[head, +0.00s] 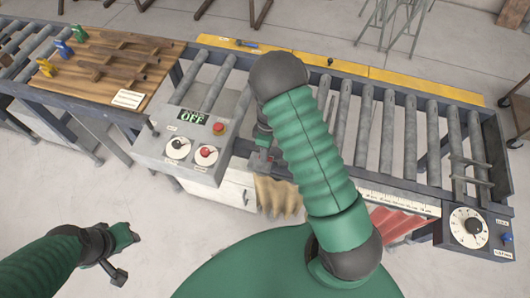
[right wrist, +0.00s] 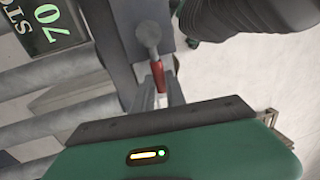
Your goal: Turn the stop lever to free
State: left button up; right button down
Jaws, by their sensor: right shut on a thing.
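The stop lever shows in the right wrist view as a short red handle (right wrist: 158,76) with a grey rounded end, beside a dark display with green characters. My right gripper (right wrist: 165,98) is shut on the lever; its fingertips are partly hidden behind the gripper body. In the head view my right gripper (head: 262,143) is at the near conveyor edge, just right of the control box, largely covered by my arm. The lever's angle is hard to tell. My left gripper (head: 119,274) hangs over the floor at the lower left, away from everything; its fingers are unclear.
The control box (head: 165,148) carries an OFF display, a red button and two dials. A roller conveyor (head: 400,130) runs behind. A wooden board (head: 120,75) with coloured pegs is at upper left. A dial box (head: 468,225) is at far right. The floor at lower left is clear.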

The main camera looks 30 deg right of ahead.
jog(key=shift+n, duration=0.3)
dwell(0.4)
jog(key=shift+s+a+n+b, duration=0.15)
jog(key=shift+a+n+b, duration=0.05)
jog(key=shift+n+b, duration=0.25)
jog(key=shift+s+a+n+b, duration=0.25)
jog(key=shift+n+b, duration=0.05)
jog(key=shift+n, duration=0.3)
jog(key=shift+s+a+n+b, duration=0.2)
jog(key=shift+s+n+b, duration=0.1)
jog(key=shift+n, duration=0.25)
jog(key=n, duration=0.1)
jog(key=s+n+h, duration=0.1)
jog(key=shift+s+a+n+g, duration=0.1)
jog(key=shift+a+n+g, duration=0.25)
jog(key=shift+n+g, duration=0.05)
jog(key=s+n, duration=0.1)
jog(key=n, duration=0.1)
jog(key=n+h+p, duration=0.2)
jog(key=n, duration=0.6)
send_over(276, 174)
jog(key=a, duration=0.2)
jog(key=shift+s+r, duration=0.2)
jog(key=shift+s, duration=0.25)
jog(key=shift+s+d+n+t, duration=0.3)
jog(key=shift+s+n, duration=0.15)
jog(key=shift+n, duration=0.25)
jog(key=shift+p, duration=0.3)
